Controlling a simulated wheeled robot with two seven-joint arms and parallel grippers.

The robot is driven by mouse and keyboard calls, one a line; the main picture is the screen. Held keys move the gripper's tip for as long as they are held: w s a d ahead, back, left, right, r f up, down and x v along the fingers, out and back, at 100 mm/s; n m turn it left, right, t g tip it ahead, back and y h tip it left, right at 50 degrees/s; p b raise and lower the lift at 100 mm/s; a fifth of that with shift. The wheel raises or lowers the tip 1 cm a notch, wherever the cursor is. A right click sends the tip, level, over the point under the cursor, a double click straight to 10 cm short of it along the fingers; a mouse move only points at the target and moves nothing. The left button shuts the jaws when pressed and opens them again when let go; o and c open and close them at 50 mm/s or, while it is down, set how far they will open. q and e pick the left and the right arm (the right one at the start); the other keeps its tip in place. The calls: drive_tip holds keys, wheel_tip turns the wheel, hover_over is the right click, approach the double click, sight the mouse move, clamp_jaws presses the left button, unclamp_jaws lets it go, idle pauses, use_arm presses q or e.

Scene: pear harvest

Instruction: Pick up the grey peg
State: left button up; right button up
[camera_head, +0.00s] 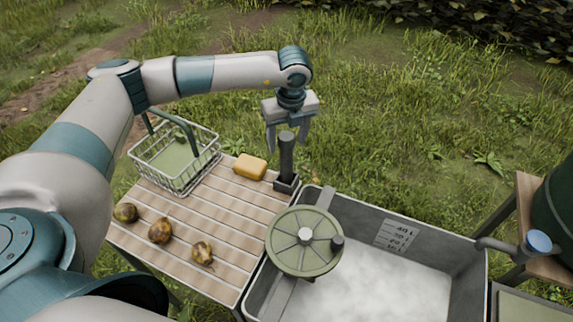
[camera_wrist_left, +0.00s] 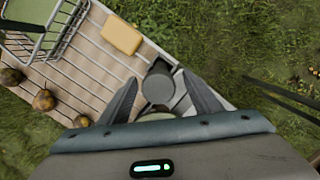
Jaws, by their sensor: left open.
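The grey peg (camera_head: 286,155) stands upright in a dark square base (camera_head: 286,184) at the right back corner of the slatted wooden table. My left gripper (camera_head: 287,148) is open and points down over it, with its fingers on either side of the peg's top. In the left wrist view the peg (camera_wrist_left: 158,86) shows end-on between the two open fingers (camera_wrist_left: 158,92). I cannot tell whether the fingers touch it. My right gripper is not in view.
A yellow sponge (camera_head: 249,167) lies left of the peg. A wire basket (camera_head: 177,178) stands behind several brownish pears (camera_head: 160,231) on the table (camera_head: 178,208). A grey tub (camera_head: 443,270) with a green wheel (camera_head: 303,240) adjoins the table on the right.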

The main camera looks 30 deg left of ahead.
sight(286, 163)
use_arm(q)
drive_tip(key=f, duration=0.1)
drive_tip(key=f+p, duration=0.1)
drive_tip(key=shift+w+a+f, duration=0.1)
drive_tip(key=shift+a+f, duration=0.2)
drive_tip(key=shift+f, duration=0.45)
drive_tip(key=shift+c, duration=0.2)
drive_tip(key=shift+w, duration=0.1)
clamp_jaws()
